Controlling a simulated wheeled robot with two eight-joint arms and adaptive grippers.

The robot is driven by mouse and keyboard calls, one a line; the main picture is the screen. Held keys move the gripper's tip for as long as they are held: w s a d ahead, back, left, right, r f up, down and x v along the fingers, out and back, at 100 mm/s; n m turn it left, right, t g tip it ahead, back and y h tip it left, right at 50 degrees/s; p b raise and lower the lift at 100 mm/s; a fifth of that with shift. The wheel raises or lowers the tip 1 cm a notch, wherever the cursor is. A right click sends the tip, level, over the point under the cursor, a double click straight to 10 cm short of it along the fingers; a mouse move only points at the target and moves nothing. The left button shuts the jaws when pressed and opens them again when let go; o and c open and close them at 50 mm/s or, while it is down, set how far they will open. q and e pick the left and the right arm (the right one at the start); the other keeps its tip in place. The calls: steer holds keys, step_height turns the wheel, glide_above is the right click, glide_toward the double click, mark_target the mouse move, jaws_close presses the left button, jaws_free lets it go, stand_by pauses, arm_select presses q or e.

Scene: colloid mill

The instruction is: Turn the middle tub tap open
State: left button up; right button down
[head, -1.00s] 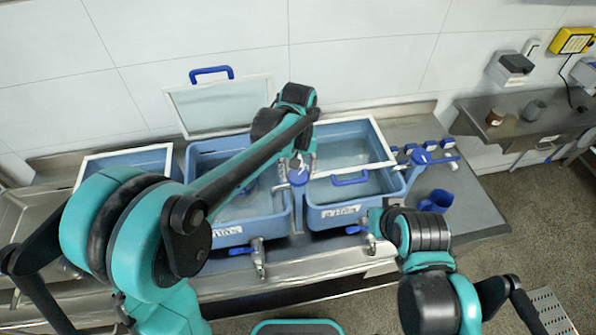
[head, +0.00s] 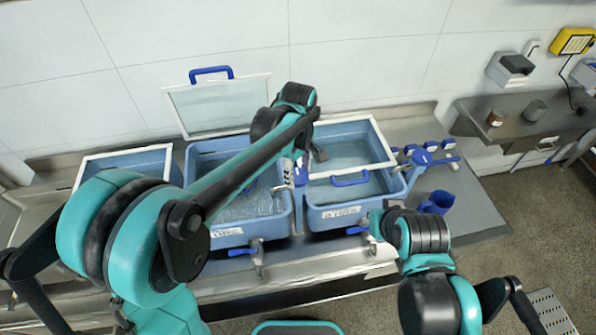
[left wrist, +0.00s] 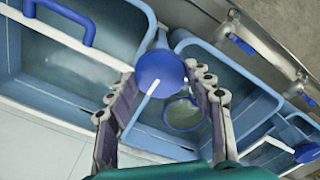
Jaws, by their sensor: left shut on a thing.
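The middle tub tap (left wrist: 160,68) has a round blue head with a thin white bar. In the head view its blue post (head: 300,176) stands between the middle tub (head: 278,228) and the right tub (head: 378,206). My left gripper (left wrist: 158,86) is over the tap, fingers either side of the head and bar, shut on it; the exact contact is hard to see. It also shows in the head view (head: 301,164), partly behind my arm. The water in the middle tub (head: 252,207) looks rippled. My right gripper is not in view.
Drain valves with blue levers (head: 242,251) stick out at the tub fronts. Another lid (head: 220,105) leans on the wall. A blue mug (head: 437,201) stands on the bench at right.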

mark_target(298, 176)
arm_select(q)
steer(key=shift+n, duration=0.4)
steer(key=o, duration=1.2)
steer(key=shift+c, duration=0.2)
step_height(298, 176, up, 12)
